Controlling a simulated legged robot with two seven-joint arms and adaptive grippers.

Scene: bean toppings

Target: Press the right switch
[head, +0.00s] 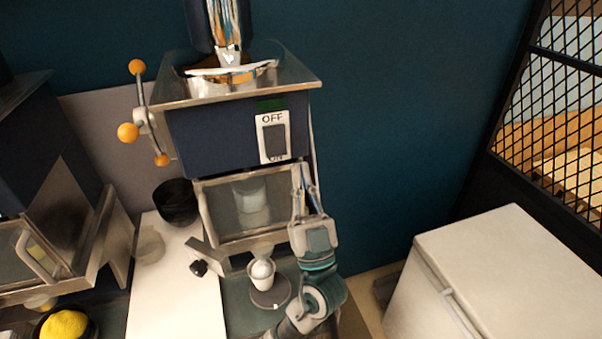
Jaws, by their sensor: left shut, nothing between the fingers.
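The dark rocker switch (273,138) sits in a white plate marked OFF above and ON below. It is on the dark blue front of the dispenser machine (215,135), near that front's right end. My left gripper (303,168) is shut and empty, with its fingers pointing up. In the picture its tips are a little below and to the right of the switch plate, apart from the switch. How far the tips are from the machine in depth is hard to tell. My right gripper is not in view.
A lever with orange knobs (128,132) is on the machine's left. Below stands a white cup (261,272) on a round base. A black bowl (176,201) and a white board (175,290) are left of it. A white chest (500,280) stands at right.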

